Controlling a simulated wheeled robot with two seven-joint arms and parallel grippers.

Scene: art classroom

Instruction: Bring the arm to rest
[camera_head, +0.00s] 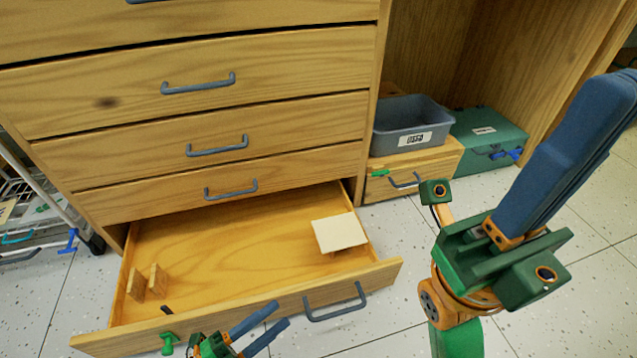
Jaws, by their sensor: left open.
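My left gripper (281,313) is low in the head view, over the front edge of the open drawer. Its two blue fingers are apart and point up and to the right, with nothing seen between them. Most of the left arm is out of the picture. My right gripper (610,95) is large at the right, above the floor. Its blue fingers point up and to the right. They overlap in this view, so I cannot tell their gap.
The bottom drawer (200,335) is pulled out and holds a cream flat piece (340,233) and small wooden pieces (157,281). A grey bin (410,115) sits on a wooden box (435,165). A green case (490,140) stands beside it. A trolley (25,200) is at the left.

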